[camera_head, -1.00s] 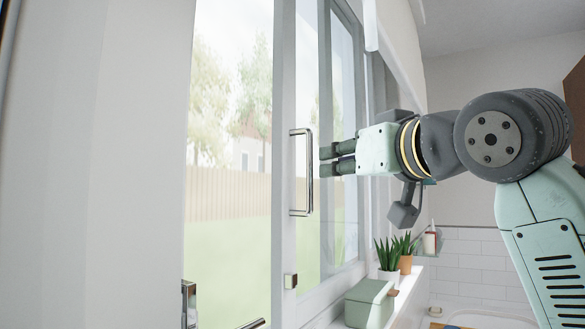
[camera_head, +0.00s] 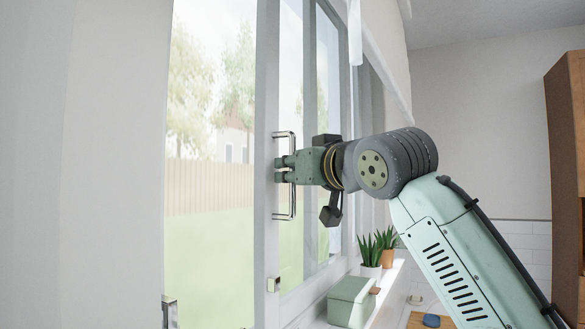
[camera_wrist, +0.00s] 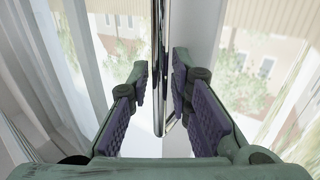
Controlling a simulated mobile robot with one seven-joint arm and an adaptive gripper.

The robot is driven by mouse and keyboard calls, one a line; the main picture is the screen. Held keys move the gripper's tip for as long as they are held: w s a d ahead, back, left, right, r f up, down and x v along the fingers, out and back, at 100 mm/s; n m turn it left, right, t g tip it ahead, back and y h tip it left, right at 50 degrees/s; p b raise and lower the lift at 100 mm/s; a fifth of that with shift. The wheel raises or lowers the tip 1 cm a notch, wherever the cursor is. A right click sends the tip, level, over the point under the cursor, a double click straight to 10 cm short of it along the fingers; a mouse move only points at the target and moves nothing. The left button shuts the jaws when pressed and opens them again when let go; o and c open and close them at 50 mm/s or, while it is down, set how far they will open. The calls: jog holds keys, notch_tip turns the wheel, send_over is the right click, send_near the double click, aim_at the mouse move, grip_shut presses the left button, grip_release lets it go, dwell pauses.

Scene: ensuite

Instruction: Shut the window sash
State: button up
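The window sash (camera_head: 265,110) has a pale upright stile with a tall chrome pull handle (camera_head: 293,205). The sash stands apart from the white wall at the left, with a wide view of the garden between them. My gripper (camera_head: 281,170) is at the middle of the handle, its fingers pointing left towards the stile. In the wrist view, the handle bar (camera_wrist: 158,65) runs between the two open fingers (camera_wrist: 160,88). A gap shows on each side of the bar, so the fingers do not appear to grip it.
A green box (camera_head: 348,302) and potted plants (camera_head: 370,258) stand on the sill below my arm. A small catch (camera_head: 273,285) is low on the stile, and a metal fitting (camera_head: 169,310) is at the lower left. A wooden cabinet (camera_head: 566,150) stands at the right.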

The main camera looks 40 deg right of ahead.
jog(key=shift+c, duration=0.4)
grip_shut()
